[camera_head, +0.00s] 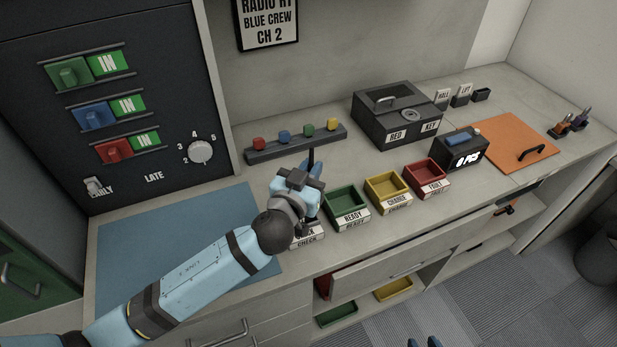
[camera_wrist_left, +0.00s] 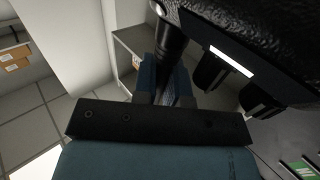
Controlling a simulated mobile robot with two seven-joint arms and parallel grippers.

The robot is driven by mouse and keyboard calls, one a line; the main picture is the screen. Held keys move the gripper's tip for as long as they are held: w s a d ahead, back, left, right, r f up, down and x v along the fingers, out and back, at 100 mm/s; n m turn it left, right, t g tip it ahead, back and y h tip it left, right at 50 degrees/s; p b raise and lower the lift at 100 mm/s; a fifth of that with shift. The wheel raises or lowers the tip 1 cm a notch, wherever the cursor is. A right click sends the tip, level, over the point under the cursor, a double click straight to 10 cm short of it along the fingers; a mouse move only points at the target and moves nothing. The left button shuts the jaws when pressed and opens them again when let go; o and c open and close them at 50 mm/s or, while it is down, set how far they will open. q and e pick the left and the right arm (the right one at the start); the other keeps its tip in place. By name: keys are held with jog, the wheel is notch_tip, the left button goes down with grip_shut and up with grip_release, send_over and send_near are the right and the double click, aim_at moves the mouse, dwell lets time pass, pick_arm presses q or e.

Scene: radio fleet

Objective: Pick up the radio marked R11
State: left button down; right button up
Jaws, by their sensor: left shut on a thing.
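My left gripper (camera_head: 308,192) is over the worktop, between the blue mat and the green tray. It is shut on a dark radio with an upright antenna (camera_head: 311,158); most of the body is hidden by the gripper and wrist. In the left wrist view the radio (camera_wrist_left: 240,35) is a large black textured body at upper right, with a pale strip on it. No R11 mark is legible in either view. Two blue tips of my right gripper (camera_head: 423,342) show at the bottom edge, apart and with nothing between them.
A pad labelled CHECK (camera_head: 308,239) lies just below the left gripper. Green (camera_head: 346,222), yellow (camera_head: 388,209) and red (camera_head: 427,190) trays stand to its right. A rack with coloured knobs (camera_head: 290,151) stands behind. The blue mat (camera_head: 160,245) is bare, and a drawer (camera_head: 410,262) is open in front.

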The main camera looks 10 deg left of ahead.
pick_arm(q)
notch_tip(320, 180, up, 19)
jog(key=shift+r, duration=0.15)
jog(key=shift+s, duration=0.1)
dwell(0.5)
